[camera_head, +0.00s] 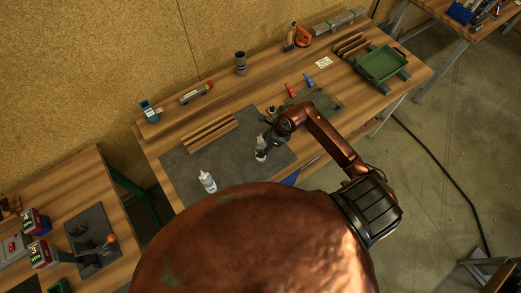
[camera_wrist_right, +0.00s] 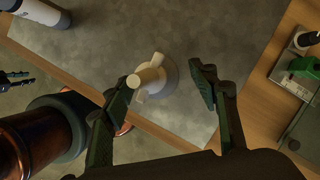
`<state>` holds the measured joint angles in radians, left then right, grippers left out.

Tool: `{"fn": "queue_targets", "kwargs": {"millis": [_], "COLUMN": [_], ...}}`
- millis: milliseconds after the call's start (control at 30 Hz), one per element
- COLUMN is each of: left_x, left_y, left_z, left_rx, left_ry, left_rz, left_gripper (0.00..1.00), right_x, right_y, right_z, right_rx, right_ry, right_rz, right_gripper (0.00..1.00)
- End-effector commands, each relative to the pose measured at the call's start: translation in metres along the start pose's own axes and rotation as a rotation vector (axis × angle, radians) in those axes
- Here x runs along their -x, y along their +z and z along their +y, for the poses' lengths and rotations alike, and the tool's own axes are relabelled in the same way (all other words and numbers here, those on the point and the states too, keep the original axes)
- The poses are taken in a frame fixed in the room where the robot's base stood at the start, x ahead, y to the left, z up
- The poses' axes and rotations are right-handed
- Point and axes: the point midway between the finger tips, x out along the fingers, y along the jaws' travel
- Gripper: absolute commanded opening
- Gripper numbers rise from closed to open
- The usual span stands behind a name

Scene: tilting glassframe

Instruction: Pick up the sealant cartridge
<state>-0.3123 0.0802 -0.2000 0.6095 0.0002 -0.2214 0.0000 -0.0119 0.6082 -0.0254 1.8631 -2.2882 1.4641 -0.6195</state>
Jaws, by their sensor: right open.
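A white nozzled container, which looks like the sealant cartridge (camera_head: 260,155), stands on the dark grey mat of the workbench in the head view. In the right wrist view the same white cartridge (camera_wrist_right: 155,75) shows from above, its pale nozzle pointing toward the camera. My right gripper (camera_head: 265,138) is over it in the head view and partly covers it. In the right wrist view my right gripper (camera_wrist_right: 160,90) is open, with one finger on each side of the cartridge. A clear gap shows at the right finger; contact at the left finger cannot be told.
Wooden strips (camera_head: 211,133) lie behind. A dark cylinder (camera_head: 241,63), red and blue clamps, and a green tray (camera_head: 381,64) are farther back. The bench's front edge is close to the gripper.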

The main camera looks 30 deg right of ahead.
Motion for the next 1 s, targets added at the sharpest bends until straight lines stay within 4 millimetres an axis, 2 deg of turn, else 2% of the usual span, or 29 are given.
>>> {"fn": "queue_targets", "kwargs": {"millis": [33, 200, 333, 467, 800, 1000], "left_x": [0.006, 0.009, 0.009, 0.008, 0.008, 0.008], "left_y": [-0.004, -0.022, -0.032, -0.031, -0.016, -0.016], "left_z": [-0.001, -0.002, -0.002, -0.002, -0.001, -0.001], "left_rx": [-0.001, -0.005, -0.007, -0.007, -0.004, -0.003], "left_ry": [0.000, -0.001, -0.002, -0.002, -0.001, -0.001], "left_rz": [0.004, 0.027, 0.041, 0.039, 0.020, 0.019], "left_gripper": [0.29, 0.29, 0.29, 0.29, 0.29, 0.29], "right_x": [-0.005, -0.023, -0.025, -0.025, -0.025, -0.025], "right_y": [0.002, 0.002, 0.002, 0.002, 0.002, 0.002], "right_z": [0.002, 0.001, 0.001, 0.001, 0.001, 0.001], "right_rx": [-0.003, 0.001, 0.004, 0.005, 0.005, 0.005], "right_ry": [0.004, 0.002, 0.000, 0.000, 0.000, 0.000], "right_rz": [-0.001, -0.001, 0.001, 0.001, 0.000, 0.000], "right_gripper": [0.54, 0.54, 0.54, 0.54, 0.30, 0.16]}}
